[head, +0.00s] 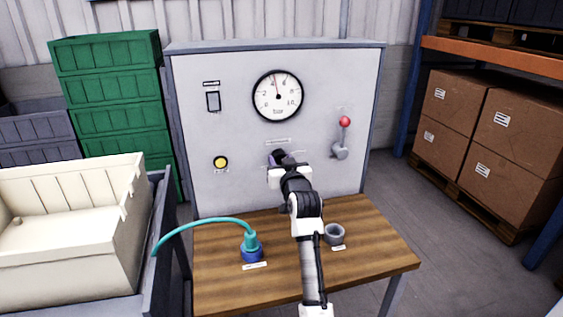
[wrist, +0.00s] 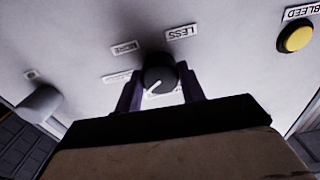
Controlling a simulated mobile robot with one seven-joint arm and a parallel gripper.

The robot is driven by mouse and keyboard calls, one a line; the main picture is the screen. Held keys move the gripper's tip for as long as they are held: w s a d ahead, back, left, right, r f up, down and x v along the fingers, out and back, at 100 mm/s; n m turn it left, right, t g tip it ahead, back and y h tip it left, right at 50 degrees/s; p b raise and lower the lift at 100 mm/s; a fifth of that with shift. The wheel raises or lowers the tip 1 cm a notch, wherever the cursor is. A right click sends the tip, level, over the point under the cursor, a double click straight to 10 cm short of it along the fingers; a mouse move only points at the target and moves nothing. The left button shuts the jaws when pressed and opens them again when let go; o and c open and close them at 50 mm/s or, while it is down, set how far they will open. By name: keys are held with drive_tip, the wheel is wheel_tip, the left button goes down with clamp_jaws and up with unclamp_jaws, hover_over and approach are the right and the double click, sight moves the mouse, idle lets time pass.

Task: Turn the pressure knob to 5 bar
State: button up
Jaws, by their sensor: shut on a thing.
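The black pressure knob (wrist: 160,72) sits on the grey panel, between labels reading MORE and LESS in the wrist view. Its white pointer line slants to the lower left there. My gripper (wrist: 159,88) has its two purple fingers on either side of the knob and is shut on it. In the head view my gripper (head: 278,158) reaches the panel below the gauge and mostly hides the knob. The round white bar gauge (head: 278,96) has its needle slightly left of straight up, just past 4 and short of the middle.
A yellow button (head: 221,162), labelled BLEED in the wrist view, is left of the knob. A red-tipped lever (head: 342,138) is right. A black switch (head: 213,101) is upper left. A teal hose connector (head: 250,243) and grey ring (head: 334,233) stand on the wooden table (head: 375,262).

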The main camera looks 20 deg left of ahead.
drive_tip(key=o, duration=1)
drive_tip(key=b+v, duration=0.3)
drive_tip(key=v, duration=1)
drive_tip(key=shift+s+d, duration=0.3)
